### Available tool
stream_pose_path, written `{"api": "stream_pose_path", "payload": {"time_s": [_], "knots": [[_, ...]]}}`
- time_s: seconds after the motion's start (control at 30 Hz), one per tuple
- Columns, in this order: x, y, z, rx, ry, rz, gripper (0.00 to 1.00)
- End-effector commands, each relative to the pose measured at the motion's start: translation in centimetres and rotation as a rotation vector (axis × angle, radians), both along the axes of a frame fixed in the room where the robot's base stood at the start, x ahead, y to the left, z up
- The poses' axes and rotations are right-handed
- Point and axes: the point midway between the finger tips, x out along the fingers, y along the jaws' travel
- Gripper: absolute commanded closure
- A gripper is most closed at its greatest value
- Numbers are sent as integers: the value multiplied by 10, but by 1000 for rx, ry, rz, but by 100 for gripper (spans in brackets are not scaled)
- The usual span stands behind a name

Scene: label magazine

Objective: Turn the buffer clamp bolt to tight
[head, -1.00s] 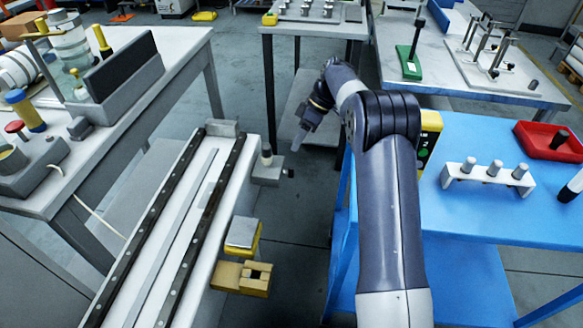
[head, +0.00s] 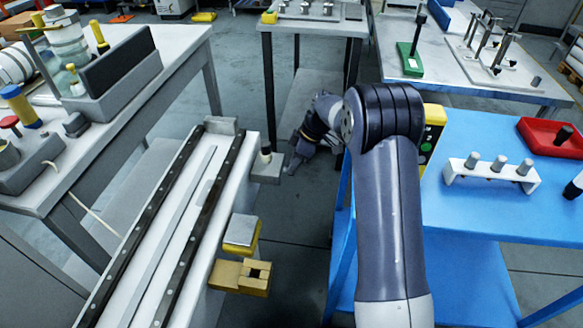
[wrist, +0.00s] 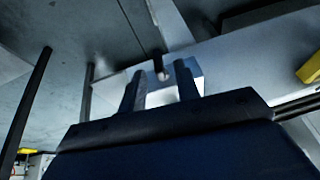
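A grey block (head: 265,173) juts from the right side of the long white rail bench. A small upright peg (head: 266,154) with a dark top and pale base stands on it. I cannot tell for sure which part is the clamp bolt. My gripper (head: 291,166) is low, just right of the block, pointing towards it. In the wrist view, the two dark fingers (wrist: 160,80) stand apart with nothing held. A short dark pin (wrist: 158,63) with a pale end shows beyond them, in line with the gap. The block's right side is partly hidden by my gripper in the head view.
The white bench (head: 150,250) with dark rails runs along the left. Yellow blocks (head: 241,275) stick out from its side nearer to me. A blue table (head: 480,215) stands at right, with a white peg holder (head: 490,175). Open floor lies between.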

Motion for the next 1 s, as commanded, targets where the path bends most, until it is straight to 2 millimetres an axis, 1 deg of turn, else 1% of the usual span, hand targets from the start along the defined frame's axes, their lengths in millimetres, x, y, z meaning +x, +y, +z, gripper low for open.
{"api": "stream_pose_path", "payload": {"time_s": [0.03, 0.1, 0.2, 0.53, 0.9, 1.0], "knots": [[0, 3, -7, 0, 1, 0, 69], [0, 6, -13, 0, 1, 0, 69], [0, 8, -19, 1, 0, 0, 69], [0, 9, -21, 1, -1, 0, 70], [0, 9, -20, 1, -1, 0, 100], [0, 9, -20, 1, -1, 0, 100]]}}
